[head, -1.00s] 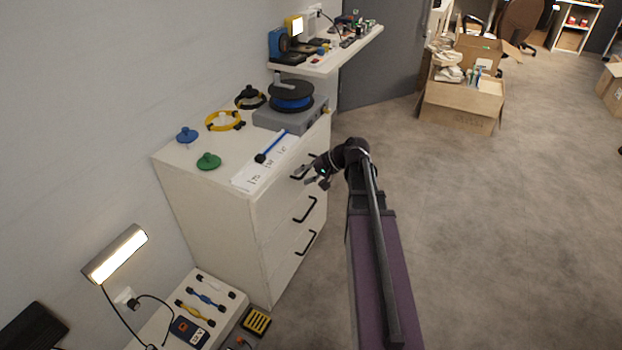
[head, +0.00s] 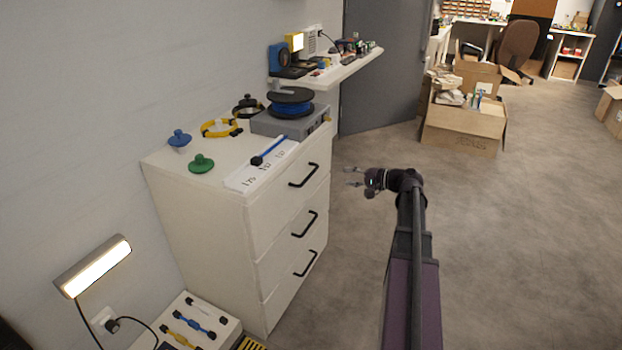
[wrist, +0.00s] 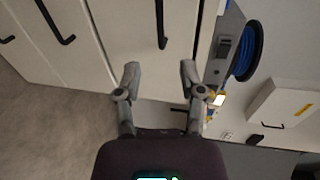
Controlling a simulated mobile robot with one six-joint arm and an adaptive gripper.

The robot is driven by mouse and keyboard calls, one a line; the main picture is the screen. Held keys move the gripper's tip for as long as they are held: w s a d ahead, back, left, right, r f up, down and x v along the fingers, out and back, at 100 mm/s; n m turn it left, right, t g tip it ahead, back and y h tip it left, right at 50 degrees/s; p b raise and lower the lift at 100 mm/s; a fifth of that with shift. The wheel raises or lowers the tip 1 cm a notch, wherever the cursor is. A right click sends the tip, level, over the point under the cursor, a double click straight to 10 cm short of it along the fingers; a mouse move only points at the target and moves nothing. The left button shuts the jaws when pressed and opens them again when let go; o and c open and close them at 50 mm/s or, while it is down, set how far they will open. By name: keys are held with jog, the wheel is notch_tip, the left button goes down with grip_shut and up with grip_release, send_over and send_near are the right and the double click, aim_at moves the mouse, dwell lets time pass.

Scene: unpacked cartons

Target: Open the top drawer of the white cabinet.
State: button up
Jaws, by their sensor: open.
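The white cabinet (head: 205,235) stands against the wall with three drawers, each with a black bar handle. The top drawer (head: 285,195) looks shut in the head view, and its handle (head: 303,176) is bare. My gripper (head: 350,177) is open and empty, to the right of the cabinet front and apart from it. In the wrist view the two fingers of my gripper (wrist: 157,72) are spread, with a handle (wrist: 160,25) beyond the fingertips, touching neither. Other handles (wrist: 55,22) show to the left there.
A shelf (head: 335,75) is behind. Open cartons (head: 460,128) stand farther back.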

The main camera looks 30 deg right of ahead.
aim_at(312, 172)
dwell(0.3)
jog(key=b+x, duration=0.2)
jog(key=x, duration=1.2)
jog(key=shift+r+b, duration=0.1)
jog(key=shift+b, duration=0.3)
jog(key=shift+d, duration=0.1)
grip_shut()
